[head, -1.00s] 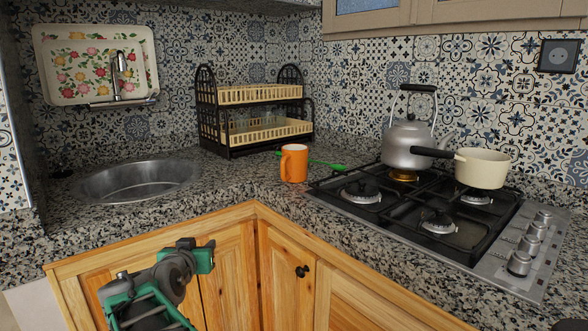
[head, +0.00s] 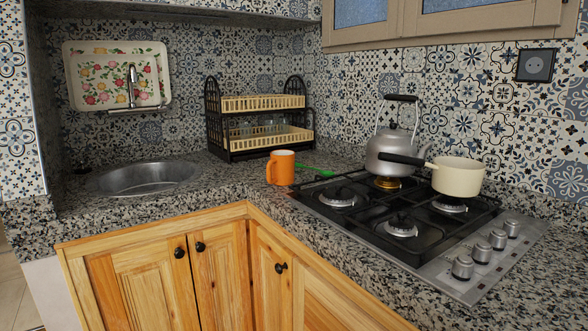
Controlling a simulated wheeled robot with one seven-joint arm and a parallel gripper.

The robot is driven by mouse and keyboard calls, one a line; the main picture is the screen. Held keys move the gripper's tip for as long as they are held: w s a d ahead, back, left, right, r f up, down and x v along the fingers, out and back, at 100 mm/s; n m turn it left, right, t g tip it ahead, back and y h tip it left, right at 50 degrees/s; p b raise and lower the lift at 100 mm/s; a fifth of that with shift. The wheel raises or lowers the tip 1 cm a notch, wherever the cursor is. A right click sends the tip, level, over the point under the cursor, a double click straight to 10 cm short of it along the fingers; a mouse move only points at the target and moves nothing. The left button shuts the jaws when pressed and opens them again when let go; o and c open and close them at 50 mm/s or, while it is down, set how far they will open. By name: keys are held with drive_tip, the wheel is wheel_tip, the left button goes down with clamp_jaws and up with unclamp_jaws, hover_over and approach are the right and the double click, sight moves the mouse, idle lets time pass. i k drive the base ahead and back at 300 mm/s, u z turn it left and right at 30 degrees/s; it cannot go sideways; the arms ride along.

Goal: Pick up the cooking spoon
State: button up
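The cooking spoon (head: 318,170) is green and lies on the granite counter in the head view. It is behind and to the right of the orange mug (head: 281,169), and the mug hides part of it. Its right end lies close to the back left corner of the gas hob. My gripper is not in the head view, so its state cannot be seen.
The gas hob (head: 462,286) carries a steel kettle (head: 393,148) and a cream saucepan (head: 459,178). A two-tier dish rack (head: 224,143) stands behind the mug. A round sink (head: 146,178) is at left. Wooden cabinets (head: 220,262) front the counter.

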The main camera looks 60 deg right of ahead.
sight(327, 174)
drive_tip(key=u, duration=0.3)
drive_tip(key=i, duration=0.6)
drive_tip(key=z, duration=2.8)
